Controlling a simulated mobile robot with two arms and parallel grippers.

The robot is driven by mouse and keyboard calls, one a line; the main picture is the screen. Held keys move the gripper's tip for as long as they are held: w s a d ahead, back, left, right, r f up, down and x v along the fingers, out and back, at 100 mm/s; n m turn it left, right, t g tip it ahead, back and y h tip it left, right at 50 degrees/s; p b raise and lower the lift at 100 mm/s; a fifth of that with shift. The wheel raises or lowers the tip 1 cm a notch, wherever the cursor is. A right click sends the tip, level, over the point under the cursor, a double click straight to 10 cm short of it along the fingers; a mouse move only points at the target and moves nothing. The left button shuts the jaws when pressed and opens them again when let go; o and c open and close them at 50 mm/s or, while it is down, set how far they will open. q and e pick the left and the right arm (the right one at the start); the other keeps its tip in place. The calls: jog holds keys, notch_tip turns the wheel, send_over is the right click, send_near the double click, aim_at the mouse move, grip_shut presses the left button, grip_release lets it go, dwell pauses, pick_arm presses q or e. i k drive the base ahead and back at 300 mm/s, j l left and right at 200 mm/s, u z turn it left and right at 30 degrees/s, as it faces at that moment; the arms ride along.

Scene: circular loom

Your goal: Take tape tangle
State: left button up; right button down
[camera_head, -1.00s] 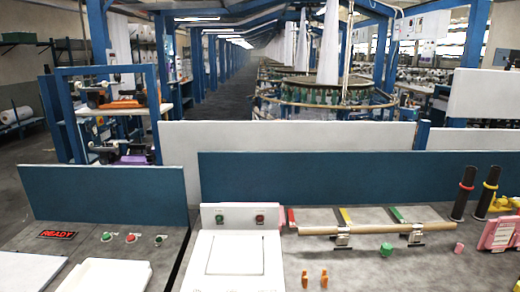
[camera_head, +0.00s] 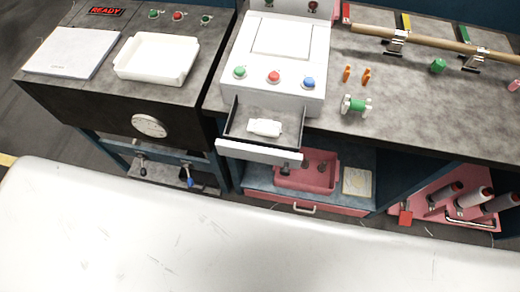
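I cannot tell for sure which thing is the tape tangle. A small white bundle (camera_head: 264,127) lies in an open drawer (camera_head: 258,152) of the white control box. A small green lump (camera_head: 437,66) sits on the grey bench, and a green spool with pale ends (camera_head: 356,105) lies nearer the bench's front edge. Red, yellow and green tape strips (camera_head: 406,22) show at the wooden rod at the back. Neither of my grippers is in view.
The white control box (camera_head: 275,60) has green, red and blue buttons. A white tray (camera_head: 158,58) stands on the left bench. Two orange pieces (camera_head: 356,74) lie right of the box. A pink bin (camera_head: 307,169) is on the shelf below. Thread cones (camera_head: 470,199) stand low at right.

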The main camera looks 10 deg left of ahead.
aim_at(262, 128)
jog(key=k+l, duration=0.15)
jog(key=l, duration=0.25)
jog(key=k+l, duration=0.15)
jog(key=l, duration=0.2)
jog(key=k+l+u, duration=0.1)
jog(key=l, duration=0.3)
jog(key=k+l, duration=0.25)
jog(key=l+u, duration=0.05)
jog(key=l, duration=0.05)
